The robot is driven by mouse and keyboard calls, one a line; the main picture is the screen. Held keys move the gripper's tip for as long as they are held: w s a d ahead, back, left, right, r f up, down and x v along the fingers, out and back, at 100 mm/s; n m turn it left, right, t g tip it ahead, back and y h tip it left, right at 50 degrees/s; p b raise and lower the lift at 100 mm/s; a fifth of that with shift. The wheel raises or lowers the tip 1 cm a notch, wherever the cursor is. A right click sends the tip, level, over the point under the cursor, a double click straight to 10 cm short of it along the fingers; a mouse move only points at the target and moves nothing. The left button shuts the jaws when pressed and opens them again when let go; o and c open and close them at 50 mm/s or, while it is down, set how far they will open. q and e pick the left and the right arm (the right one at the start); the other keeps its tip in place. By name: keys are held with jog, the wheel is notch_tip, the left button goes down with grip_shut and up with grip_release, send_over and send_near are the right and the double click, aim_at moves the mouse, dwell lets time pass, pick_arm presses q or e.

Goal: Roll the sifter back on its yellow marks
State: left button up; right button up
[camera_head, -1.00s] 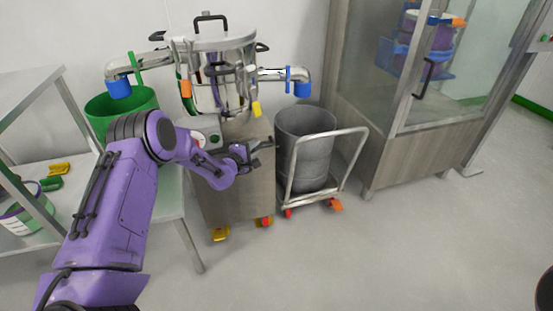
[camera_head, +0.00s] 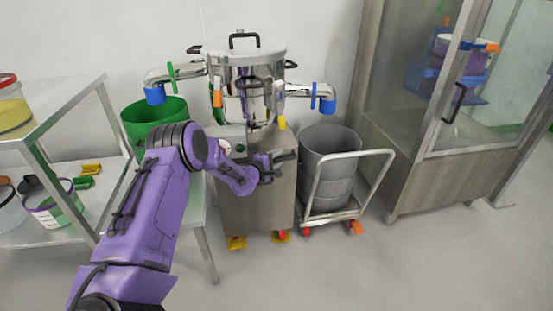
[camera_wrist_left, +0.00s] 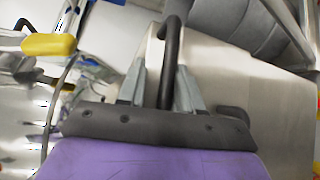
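The sifter is a steel cabinet (camera_head: 232,212) on casters with a lidded steel vessel (camera_head: 247,55) on top, and stands against the wall. Yellow pieces (camera_head: 237,243) show at its front left foot, and more yellow beside a red caster (camera_head: 282,236) at its front right. I cannot tell how exactly the casters sit on yellow marks. My left gripper (camera_head: 284,160) is at the cabinet's upper front. In the left wrist view its grey fingers (camera_wrist_left: 162,85) straddle a black bar handle (camera_wrist_left: 170,45), with a gap visible on the left side. My right gripper is not in view.
A grey drum (camera_head: 328,165) on a trolley (camera_head: 345,214) stands close to the sifter's right. A green bin (camera_head: 155,112) and a steel shelf table (camera_head: 60,100) are at its left. A glazed cabinet (camera_head: 425,180) stands farther right. The floor in front is clear.

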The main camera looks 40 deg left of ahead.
pick_arm(q)
jog(key=shift+s+f, duration=0.1)
jog(key=shift+f, duration=0.1)
jog(key=s+r+p, duration=0.1)
jog(key=s+p, duration=0.1)
jog(key=s, duration=0.8)
jog(key=shift+s+d+r+p, duration=0.15)
jog(key=shift+d+r+p, duration=0.1)
jog(key=shift+r+p, duration=0.1)
